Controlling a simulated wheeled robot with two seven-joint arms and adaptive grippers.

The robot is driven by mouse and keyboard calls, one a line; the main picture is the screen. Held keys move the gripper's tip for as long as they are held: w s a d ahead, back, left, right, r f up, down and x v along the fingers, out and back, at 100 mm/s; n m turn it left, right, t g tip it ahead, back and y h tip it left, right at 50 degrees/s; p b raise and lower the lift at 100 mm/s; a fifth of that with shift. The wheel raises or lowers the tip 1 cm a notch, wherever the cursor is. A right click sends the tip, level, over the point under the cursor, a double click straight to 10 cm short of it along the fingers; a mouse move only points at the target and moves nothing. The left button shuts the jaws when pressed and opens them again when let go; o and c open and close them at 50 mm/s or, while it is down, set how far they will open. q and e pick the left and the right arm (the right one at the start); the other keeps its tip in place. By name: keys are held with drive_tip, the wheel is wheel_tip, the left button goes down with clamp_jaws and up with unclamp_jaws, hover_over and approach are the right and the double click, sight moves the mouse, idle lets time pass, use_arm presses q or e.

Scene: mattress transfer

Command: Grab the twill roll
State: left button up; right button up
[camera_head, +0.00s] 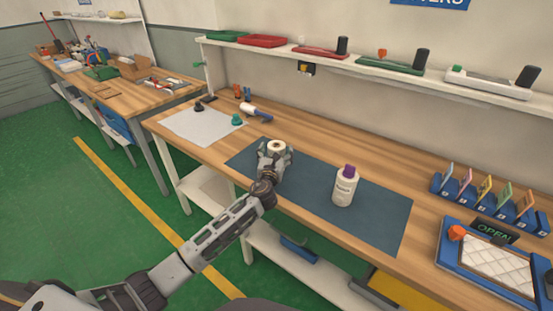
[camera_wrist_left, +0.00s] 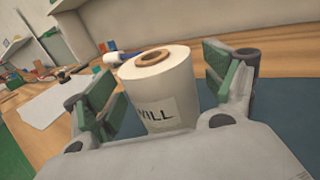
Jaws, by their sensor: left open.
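The twill roll (camera_head: 277,146) is a white upright roll with a brown core, standing on the dark blue mat (camera_head: 385,216) on the workbench. In the left wrist view the roll (camera_wrist_left: 160,88) shows a label with the letters "WILL" and stands between the two green-padded fingers. My left gripper (camera_head: 274,152) is open around the roll, with a gap visible on the right side of it in the wrist view. The lower part of the roll is hidden by the gripper body. My right gripper is not in view.
A white bottle with a purple cap (camera_head: 345,187) stands on the mat to the right. A white sheet (camera_head: 200,125) lies to the left, with a blue-handled tool (camera_head: 257,112) behind. A blue tray (camera_head: 447,255) and card rack (camera_head: 478,200) are at the right. A shelf (camera_head: 400,70) runs above.

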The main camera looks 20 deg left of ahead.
use_arm(q)
drive_tip(key=c, duration=1.3)
drive_tip(key=shift+r, duration=0.1)
drive_tip(key=shift+c, duration=0.2)
drive_tip(key=shift+r, duration=0.45)
wheel_tip(320, 180, up, 9)
drive_tip(key=p, duration=0.2)
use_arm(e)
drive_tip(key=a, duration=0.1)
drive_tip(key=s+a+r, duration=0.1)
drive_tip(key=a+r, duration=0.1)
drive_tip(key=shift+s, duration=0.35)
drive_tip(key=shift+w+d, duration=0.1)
